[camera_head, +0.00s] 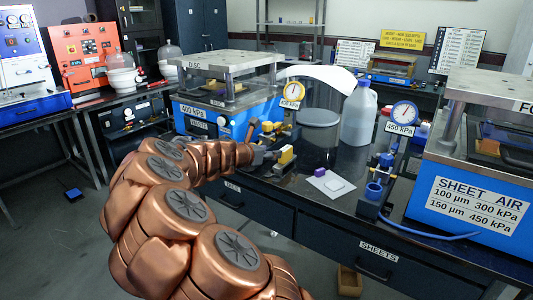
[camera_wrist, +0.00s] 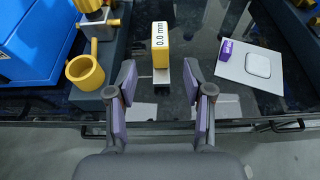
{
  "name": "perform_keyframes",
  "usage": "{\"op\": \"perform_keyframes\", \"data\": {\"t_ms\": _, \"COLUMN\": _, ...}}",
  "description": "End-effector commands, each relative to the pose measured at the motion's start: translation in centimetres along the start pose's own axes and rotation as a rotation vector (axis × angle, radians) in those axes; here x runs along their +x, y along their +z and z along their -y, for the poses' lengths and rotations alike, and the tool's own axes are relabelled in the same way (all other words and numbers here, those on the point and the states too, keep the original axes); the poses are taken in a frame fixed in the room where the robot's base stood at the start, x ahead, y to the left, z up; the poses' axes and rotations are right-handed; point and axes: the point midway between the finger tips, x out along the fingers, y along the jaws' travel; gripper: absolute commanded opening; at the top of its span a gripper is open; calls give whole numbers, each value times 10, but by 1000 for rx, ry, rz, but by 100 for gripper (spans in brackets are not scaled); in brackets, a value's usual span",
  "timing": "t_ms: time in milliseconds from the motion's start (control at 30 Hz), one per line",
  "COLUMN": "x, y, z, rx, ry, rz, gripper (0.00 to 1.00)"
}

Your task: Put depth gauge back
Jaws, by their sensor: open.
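The depth gauge appears to be the yellow block with a "0.0 mm" display (camera_wrist: 160,42) in the wrist view. It stands upright on the dark bench with a metal lower part below it. It also shows as a yellow block in the head view (camera_head: 286,155). My gripper (camera_wrist: 160,86) is open and empty, its purple-padded fingers on either side of the gauge's lower part in the picture. I cannot tell whether they touch it. In the head view my gripper (camera_head: 262,153) is at the bench's front edge, left of the gauge and partly hidden.
A yellow ring-shaped cup (camera_wrist: 85,73) is left of the gauge, beside a blue press. A white sheet with a clear square (camera_wrist: 258,65) and a purple block (camera_wrist: 226,49) lie to the right.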

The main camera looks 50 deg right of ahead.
Motion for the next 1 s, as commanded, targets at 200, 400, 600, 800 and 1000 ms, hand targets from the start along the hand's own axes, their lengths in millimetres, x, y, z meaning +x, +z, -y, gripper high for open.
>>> {"op": "perform_keyframes", "data": {"t_ms": 200, "x": -9, "y": 0, "z": 1, "rx": 1, "ry": -1, "rz": 0, "gripper": 51}}
{"op": "perform_keyframes", "data": {"t_ms": 400, "x": -10, "y": 0, "z": 0, "rx": 2, "ry": -1, "rz": -1, "gripper": 51}}
{"op": "perform_keyframes", "data": {"t_ms": 600, "x": -35, "y": 3, "z": 18, "rx": 189, "ry": -32, "rz": -35, "gripper": 51}}
{"op": "perform_keyframes", "data": {"t_ms": 800, "x": -99, "y": -21, "z": 67, "rx": 660, "ry": -148, "rz": -178, "gripper": 51}}
{"op": "perform_keyframes", "data": {"t_ms": 1000, "x": -174, "y": -85, "z": 108, "rx": 1053, "ry": -332, "rz": -396, "gripper": 51}}
